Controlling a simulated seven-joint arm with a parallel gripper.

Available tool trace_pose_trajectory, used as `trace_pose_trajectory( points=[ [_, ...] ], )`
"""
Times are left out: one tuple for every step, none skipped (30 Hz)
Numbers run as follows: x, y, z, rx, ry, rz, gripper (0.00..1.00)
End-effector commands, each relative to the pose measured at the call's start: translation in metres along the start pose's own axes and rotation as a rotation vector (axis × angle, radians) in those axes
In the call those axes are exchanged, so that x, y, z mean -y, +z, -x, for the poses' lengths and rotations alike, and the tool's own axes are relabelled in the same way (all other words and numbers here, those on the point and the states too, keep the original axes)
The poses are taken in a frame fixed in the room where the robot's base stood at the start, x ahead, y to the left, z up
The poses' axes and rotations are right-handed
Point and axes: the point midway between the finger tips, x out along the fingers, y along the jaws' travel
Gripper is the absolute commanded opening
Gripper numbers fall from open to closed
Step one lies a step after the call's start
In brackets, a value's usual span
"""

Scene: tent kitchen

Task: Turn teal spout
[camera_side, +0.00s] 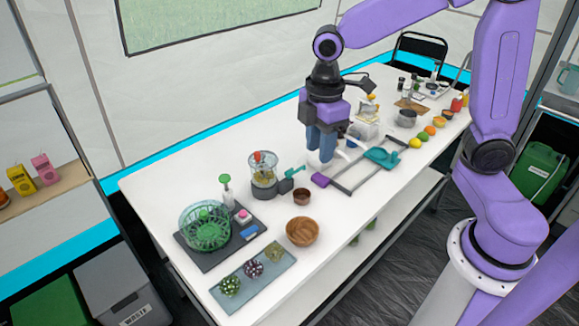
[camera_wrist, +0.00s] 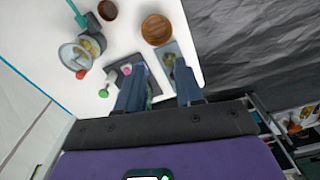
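A slim teal spout-like piece (camera_side: 294,171) sticks up at a slant from a dark block beside a clear jar (camera_side: 263,172) with a red top. The teal piece shows at the top left of the wrist view (camera_wrist: 76,12), near the jar (camera_wrist: 78,52). A wider teal part (camera_side: 381,156) sits farther right on a grey frame; I cannot tell for certain which is the task's spout. My gripper (camera_side: 321,158) points down above the table, right of and behind the slim teal piece and apart from it. In the wrist view its blue fingers (camera_wrist: 161,62) are apart, with nothing between them.
A small brown bowl (camera_side: 302,197) stands close to the slim teal piece. A wooden bowl (camera_side: 302,231), a green basket (camera_side: 205,226) and a tray (camera_side: 252,282) are nearer the front. A purple block (camera_side: 320,180) lies below my gripper. Fruit and kitchenware line the far right.

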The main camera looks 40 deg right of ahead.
Motion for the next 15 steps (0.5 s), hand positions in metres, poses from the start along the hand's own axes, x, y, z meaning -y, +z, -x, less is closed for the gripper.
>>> trace_pose_trajectory(
  points=[
    [-0.023,-0.002,-0.004,0.004,-0.002,0.014,0.36],
    [-0.036,-0.002,-0.005,0.004,-0.002,0.029,0.36],
    [-0.053,-0.002,-0.008,0.005,-0.003,0.049,0.36],
    [-0.066,0.0,-0.01,0.006,-0.004,0.062,0.36],
    [-0.079,0.001,-0.012,0.007,-0.005,0.078,0.36],
    [-0.096,0.004,-0.015,0.008,-0.006,0.096,0.36],
    [-0.108,0.007,-0.018,0.008,-0.006,0.111,0.36],
    [-0.12,0.01,-0.021,0.009,-0.007,0.126,0.36],
    [-0.134,0.015,-0.024,0.009,-0.008,0.143,0.36],
    [-0.144,0.018,-0.027,0.01,-0.008,0.156,0.36],
    [-0.153,0.022,-0.029,0.01,-0.009,0.167,0.36],
    [-0.164,0.027,-0.032,0.01,-0.01,0.18,0.36],
    [-0.17,0.031,-0.034,0.011,-0.011,0.19,0.36],
    [-0.176,0.034,-0.036,0.01,-0.01,0.2,0.36],
    [-0.182,0.037,-0.038,0.01,-0.011,0.21,0.36]
  ],
)
